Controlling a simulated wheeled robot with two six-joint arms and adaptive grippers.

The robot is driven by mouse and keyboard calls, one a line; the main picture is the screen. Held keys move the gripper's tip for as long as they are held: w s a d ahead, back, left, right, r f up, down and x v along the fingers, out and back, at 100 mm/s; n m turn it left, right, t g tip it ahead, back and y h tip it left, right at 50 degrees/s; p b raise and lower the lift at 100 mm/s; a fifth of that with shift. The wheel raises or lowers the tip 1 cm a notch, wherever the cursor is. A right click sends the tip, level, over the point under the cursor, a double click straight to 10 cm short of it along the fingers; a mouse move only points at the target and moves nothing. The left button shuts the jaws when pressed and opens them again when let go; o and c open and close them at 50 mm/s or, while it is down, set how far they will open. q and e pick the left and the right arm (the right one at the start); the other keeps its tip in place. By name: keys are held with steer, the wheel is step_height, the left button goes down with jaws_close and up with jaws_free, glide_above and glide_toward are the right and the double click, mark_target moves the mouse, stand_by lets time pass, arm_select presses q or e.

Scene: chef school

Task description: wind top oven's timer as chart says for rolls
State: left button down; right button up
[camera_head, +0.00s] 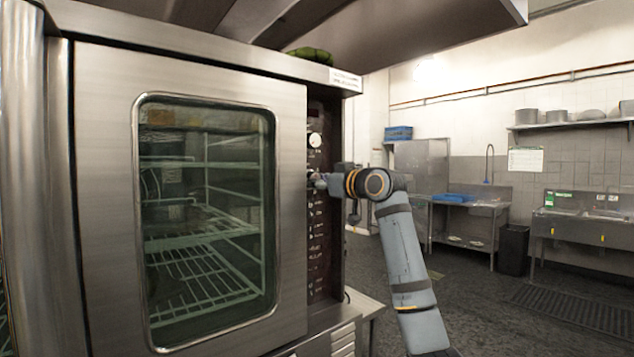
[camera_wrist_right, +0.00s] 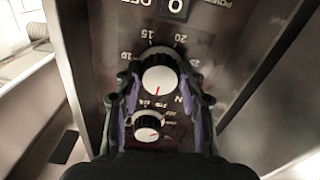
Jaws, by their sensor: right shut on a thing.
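The oven (camera_head: 190,55) fills the left of the head view, its glass door closed. Its dark control panel (camera_head: 318,240) runs down the door's right side. My right gripper (camera_head: 318,182) is at this panel, below a white dial (camera_head: 315,140). In the wrist view its fingers (camera_wrist_right: 160,78) are closed on both sides of a silver timer knob (camera_wrist_right: 159,80) with a black skirt. The knob's red mark points toward the bottom of the picture. Numbers such as 15 and 20 stand around it, upside down. A smaller knob (camera_wrist_right: 148,133) sits between the fingers, nearer the palm. My left gripper is out of view.
A white sheet (camera_head: 525,160) hangs on the far tiled wall; its text is too small to read. A sink (camera_head: 580,228), a steel table (camera_head: 465,206) and a black bin (camera_head: 513,248) stand at the back right. The floor between is clear.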

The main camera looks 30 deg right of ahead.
steer(key=shift+a+r+m+b, duration=0.1)
steer(key=shift+m+b, duration=1.65)
steer(key=shift+m, duration=12.95)
